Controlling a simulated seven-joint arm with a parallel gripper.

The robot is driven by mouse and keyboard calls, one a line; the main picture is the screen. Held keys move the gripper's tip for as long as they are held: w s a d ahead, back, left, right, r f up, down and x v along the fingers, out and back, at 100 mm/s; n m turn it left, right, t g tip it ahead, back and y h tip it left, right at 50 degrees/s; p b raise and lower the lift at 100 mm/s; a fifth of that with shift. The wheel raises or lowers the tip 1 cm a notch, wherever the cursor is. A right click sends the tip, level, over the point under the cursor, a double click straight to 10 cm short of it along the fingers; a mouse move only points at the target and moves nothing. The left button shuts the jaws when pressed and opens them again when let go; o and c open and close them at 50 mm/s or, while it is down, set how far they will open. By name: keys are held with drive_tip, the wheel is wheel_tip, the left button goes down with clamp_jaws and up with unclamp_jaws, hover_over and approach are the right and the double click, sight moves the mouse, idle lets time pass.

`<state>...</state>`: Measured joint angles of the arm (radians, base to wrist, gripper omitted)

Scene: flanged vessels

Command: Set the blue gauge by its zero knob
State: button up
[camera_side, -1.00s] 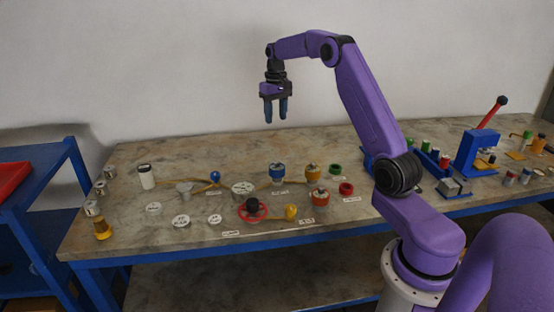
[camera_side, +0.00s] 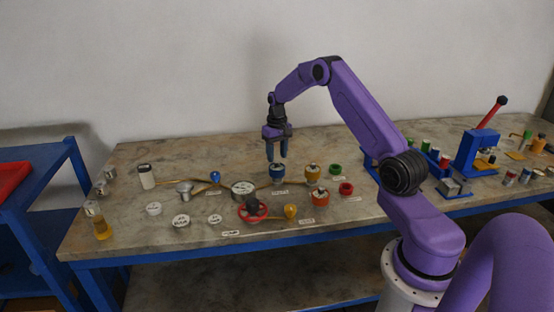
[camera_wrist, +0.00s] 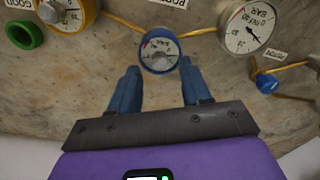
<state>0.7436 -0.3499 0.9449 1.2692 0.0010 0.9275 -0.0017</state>
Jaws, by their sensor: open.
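The blue gauge (camera_side: 277,173) stands upright on the bench, just below my gripper (camera_side: 277,151) in the side view. In the wrist view the blue gauge (camera_wrist: 159,50) shows its white dial, just beyond and between the fingertips. My gripper (camera_wrist: 158,78) is open, with its blue fingers pointing down and apart, and nothing between them. I cannot make out the zero knob clearly; in the side view the fingertips partly cover the gauge's top.
A yellow gauge (camera_side: 312,172) stands close right, with a red gauge (camera_side: 320,196) in front of it. A larger silver REF gauge (camera_side: 242,188) lies left. Brass pipes, a red handwheel (camera_side: 252,211) and green ring (camera_side: 335,169) are near. Bench space behind is clear.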

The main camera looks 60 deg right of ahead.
sight(277, 164)
drive_tip(key=shift+f, duration=1.3)
drive_tip(key=shift+c, duration=0.4)
clamp_jaws()
drive_tip(key=shift+n, duration=0.4)
drive_tip(key=n, duration=0.5)
drive_tip(key=shift+n, duration=0.3)
drive_tip(key=n, duration=0.5)
drive_tip(key=shift+n, duration=0.4)
